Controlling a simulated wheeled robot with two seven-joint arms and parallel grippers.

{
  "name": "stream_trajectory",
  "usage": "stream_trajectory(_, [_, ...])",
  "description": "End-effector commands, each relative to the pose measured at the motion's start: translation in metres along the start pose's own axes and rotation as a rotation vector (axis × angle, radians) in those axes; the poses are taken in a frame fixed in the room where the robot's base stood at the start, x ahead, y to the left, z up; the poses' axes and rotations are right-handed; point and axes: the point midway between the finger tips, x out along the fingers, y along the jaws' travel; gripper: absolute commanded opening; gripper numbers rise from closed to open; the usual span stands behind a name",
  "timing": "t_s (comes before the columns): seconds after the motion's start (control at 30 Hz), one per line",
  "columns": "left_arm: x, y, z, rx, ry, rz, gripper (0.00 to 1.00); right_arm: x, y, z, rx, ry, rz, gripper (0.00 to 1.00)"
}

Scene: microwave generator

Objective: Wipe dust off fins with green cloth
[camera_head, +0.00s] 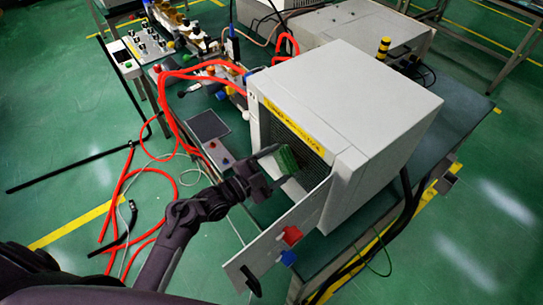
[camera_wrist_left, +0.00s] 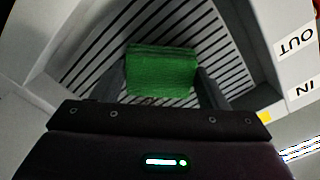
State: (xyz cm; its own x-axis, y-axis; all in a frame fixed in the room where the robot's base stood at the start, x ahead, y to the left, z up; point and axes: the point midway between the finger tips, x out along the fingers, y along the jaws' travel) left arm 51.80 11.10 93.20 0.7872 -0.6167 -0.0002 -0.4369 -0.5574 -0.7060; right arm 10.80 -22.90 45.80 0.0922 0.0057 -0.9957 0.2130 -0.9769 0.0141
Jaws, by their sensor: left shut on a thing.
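The green cloth (camera_head: 286,160) is a folded block held between the fingers of my left gripper (camera_head: 276,166), at the front of the white generator box (camera_head: 345,85). In the left wrist view the cloth (camera_wrist_left: 161,73) sits between the two fingers of my left gripper (camera_wrist_left: 163,90), which is shut on it. The dark slotted fins (camera_wrist_left: 108,42) spread out behind the cloth. In the head view the fins (camera_head: 312,172) show in the box's front opening, partly hidden by the gripper. I cannot tell whether the cloth touches them. No dust is clearly visible. My right gripper is not in view.
A grey panel (camera_head: 265,245) with red and blue connectors juts out from the box's front. Red hoses (camera_head: 175,110) and a flat screen unit (camera_head: 208,125) lie left of the box. A yellow-and-black post (camera_head: 383,48) stands behind it. The green floor at left is mostly open.

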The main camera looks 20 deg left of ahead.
Motion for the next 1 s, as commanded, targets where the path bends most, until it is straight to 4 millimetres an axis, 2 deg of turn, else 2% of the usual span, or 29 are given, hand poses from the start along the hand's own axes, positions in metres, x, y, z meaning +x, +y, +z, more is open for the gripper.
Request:
stream_trajectory(0.23, [0.0, 0.005, -0.006, 0.0, -0.001, -0.001, 0.49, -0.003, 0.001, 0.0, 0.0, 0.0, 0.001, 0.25])
stream_trajectory(0.6, [0.003, 0.027, -0.029, 0.0, 0.001, 0.0, 0.49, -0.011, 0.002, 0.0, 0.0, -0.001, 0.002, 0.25])
stream_trajectory(1.0, [0.003, 0.042, -0.045, -0.002, 0.004, 0.001, 0.49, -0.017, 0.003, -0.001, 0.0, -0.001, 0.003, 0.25])
